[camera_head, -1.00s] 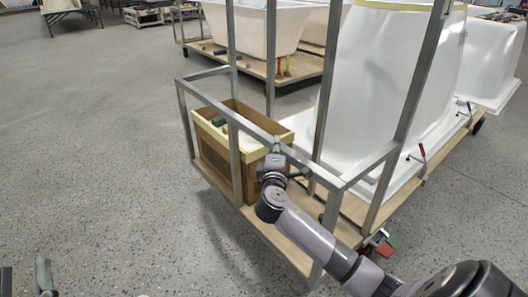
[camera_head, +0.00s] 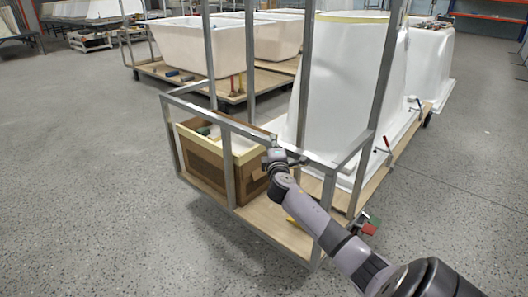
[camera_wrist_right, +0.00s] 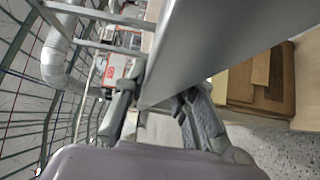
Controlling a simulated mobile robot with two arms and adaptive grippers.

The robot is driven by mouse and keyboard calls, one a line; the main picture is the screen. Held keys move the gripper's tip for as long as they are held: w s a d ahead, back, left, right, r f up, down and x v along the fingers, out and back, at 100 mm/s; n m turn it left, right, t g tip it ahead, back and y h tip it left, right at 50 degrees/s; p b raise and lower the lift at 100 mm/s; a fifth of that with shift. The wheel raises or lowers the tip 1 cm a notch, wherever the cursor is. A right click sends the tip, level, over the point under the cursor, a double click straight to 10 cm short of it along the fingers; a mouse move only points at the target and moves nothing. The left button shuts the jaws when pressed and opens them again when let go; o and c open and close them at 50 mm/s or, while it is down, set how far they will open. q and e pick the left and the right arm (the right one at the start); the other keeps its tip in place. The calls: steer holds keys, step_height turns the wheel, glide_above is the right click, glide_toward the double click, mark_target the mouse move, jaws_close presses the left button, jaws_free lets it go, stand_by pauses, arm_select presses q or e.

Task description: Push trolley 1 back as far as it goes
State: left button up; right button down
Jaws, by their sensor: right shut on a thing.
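Trolley 1, taken to be the nearest one, has a grey metal frame with a top rail (camera_head: 205,115) and a wooden deck (camera_head: 275,228). It carries a large white tub shell (camera_head: 345,85) standing upright. My right gripper (camera_head: 279,156) is shut on the near top rail of the frame. In the right wrist view, the fingers of my right gripper (camera_wrist_right: 160,105) sit on both sides of the grey bar (camera_wrist_right: 215,40). My left gripper is not in view.
A wood-and-cardboard box (camera_head: 205,160) stands on the deck inside the frame. Another trolley (camera_head: 190,82) with pale tubs (camera_head: 225,45) stands behind to the left. A further white tub (camera_head: 428,62) stands beyond the shell. The floor (camera_head: 70,170) at left is clear.

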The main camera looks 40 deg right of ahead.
steer(key=shift+d+f, duration=0.25)
steer(key=shift+d, duration=0.35)
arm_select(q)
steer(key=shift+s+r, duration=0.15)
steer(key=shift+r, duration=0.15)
arm_select(e)
steer(key=shift+d+r, duration=0.1)
steer(key=c, duration=1.3)
jaws_free()
steer(key=shift+s+d+r, duration=0.1)
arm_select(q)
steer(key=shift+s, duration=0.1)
arm_select(e)
steer(key=shift+a, duration=0.2)
